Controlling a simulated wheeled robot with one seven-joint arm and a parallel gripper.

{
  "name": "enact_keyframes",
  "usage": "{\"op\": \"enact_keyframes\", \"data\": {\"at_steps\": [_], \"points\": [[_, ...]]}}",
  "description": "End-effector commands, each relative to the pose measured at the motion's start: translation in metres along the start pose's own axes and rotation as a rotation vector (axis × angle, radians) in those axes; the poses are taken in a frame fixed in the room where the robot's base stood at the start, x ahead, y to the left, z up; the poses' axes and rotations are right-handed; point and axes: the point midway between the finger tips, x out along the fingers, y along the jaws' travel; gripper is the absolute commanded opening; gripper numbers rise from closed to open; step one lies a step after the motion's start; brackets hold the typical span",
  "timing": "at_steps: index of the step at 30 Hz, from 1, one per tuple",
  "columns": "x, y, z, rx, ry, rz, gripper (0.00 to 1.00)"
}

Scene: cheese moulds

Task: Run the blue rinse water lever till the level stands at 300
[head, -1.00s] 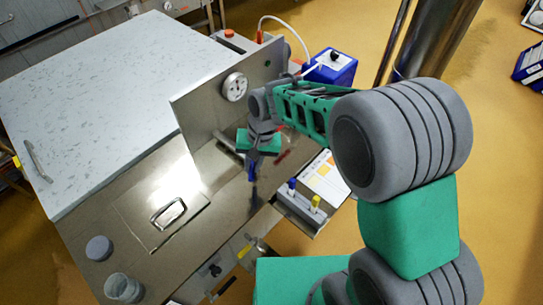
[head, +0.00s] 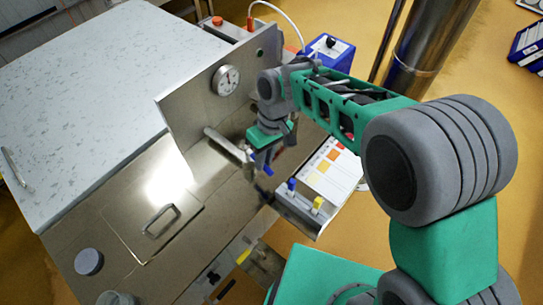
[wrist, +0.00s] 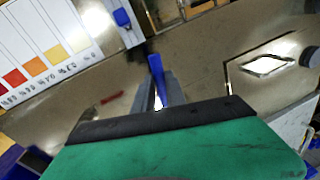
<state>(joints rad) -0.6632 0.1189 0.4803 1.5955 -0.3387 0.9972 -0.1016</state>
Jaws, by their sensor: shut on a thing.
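The blue lever (wrist: 157,78) stands between my gripper's fingers in the wrist view. My gripper (wrist: 157,95) is shut on it. In the head view my gripper (head: 264,160) is over the steel bench beside the upright panel, and a small bit of the blue lever (head: 268,170) shows at its tips. The fingers and the arm hide most of the lever and its base. A round dial (head: 226,80) sits on the upright panel; its marks are too small to read. I cannot make out a water level or the figure 300.
A small holder with a blue piece (head: 291,185) and a yellow piece (head: 317,203) stands close right of my gripper, by a colour chart (head: 333,170). A metal tube (head: 228,145) lies close left. A handled hatch (head: 160,221) is at lower left.

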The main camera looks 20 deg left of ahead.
Motion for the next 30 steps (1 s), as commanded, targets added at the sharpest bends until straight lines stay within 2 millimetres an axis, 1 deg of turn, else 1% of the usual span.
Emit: {"op": "enact_keyframes", "data": {"at_steps": [1, 12, 13, 21, 27, 30], "points": [[-0.0017, 0.0, -0.0035, -0.007, 0.009, 0.004, 0.0], [-0.0023, -0.0002, -0.004, -0.012, 0.009, 0.003, 0.0], [-0.0023, -0.0002, -0.004, -0.012, 0.009, 0.003, 0.17], [-0.0012, -0.0005, -0.0024, -0.011, 0.004, 0.002, 0.38], [-0.0009, -0.0008, -0.0018, -0.012, 0.002, 0.001, 0.38], [-0.0065, -0.0005, -0.0022, -0.012, 0.003, 0.001, 0.38]]}}
